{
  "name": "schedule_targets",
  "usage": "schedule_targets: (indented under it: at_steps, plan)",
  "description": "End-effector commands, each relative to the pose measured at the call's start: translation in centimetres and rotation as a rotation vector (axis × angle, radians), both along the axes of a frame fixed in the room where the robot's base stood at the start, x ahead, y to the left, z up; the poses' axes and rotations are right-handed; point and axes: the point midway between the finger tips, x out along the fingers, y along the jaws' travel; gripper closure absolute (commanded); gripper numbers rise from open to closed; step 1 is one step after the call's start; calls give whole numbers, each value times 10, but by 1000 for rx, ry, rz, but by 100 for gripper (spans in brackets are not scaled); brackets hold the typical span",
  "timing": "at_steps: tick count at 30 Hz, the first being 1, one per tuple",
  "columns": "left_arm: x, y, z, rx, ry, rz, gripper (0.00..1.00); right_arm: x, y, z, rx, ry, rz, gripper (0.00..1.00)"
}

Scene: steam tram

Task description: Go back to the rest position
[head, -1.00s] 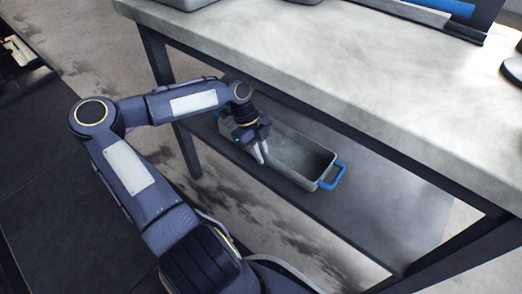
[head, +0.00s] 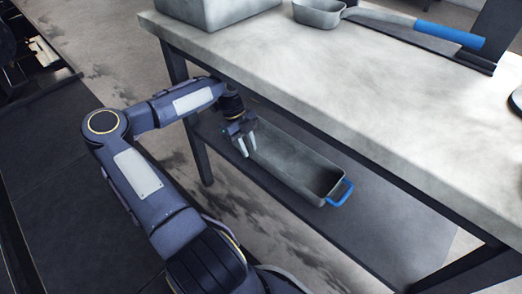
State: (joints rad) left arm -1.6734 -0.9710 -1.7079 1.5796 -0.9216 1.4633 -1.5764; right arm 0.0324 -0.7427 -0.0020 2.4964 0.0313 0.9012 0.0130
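My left gripper (head: 246,146) is at the left end of a long grey metal bin (head: 318,170), in front of the table's edge. Its two pale fingers point down and look slightly apart, with nothing seen between them. The bin has a blue handle (head: 341,192) at its right end and sits on the lower shelf. It looks empty where its inside shows. The gripper hides part of the bin's left end. My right gripper is not in view.
The grey table (head: 330,85) overhangs the lower shelf (head: 385,215). On top stand a grey box (head: 215,12) and a small pan (head: 318,12), beside a blue-handled tool (head: 449,34). A dark table leg (head: 202,160) stands left of the bin. Floor shows at left.

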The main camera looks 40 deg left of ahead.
Motion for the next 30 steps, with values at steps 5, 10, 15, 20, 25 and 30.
schedule_targets:
  at_steps: [5, 10, 15, 20, 25, 30]
  plan:
    - [1, 19, 0, 0, 0, 1, 76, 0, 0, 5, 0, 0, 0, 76]
    - [1, 23, -1, 0, 0, -1, 76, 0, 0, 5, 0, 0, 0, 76]
    - [1, 23, -1, 0, 0, -1, 76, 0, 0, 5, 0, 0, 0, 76]
    - [1, 23, 0, 0, 0, -1, 76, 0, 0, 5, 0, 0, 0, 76]
    - [1, 23, 0, -1, -2, 1, 76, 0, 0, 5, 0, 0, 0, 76]
    - [6, 17, 2, -28, -35, 33, 76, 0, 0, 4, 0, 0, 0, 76]
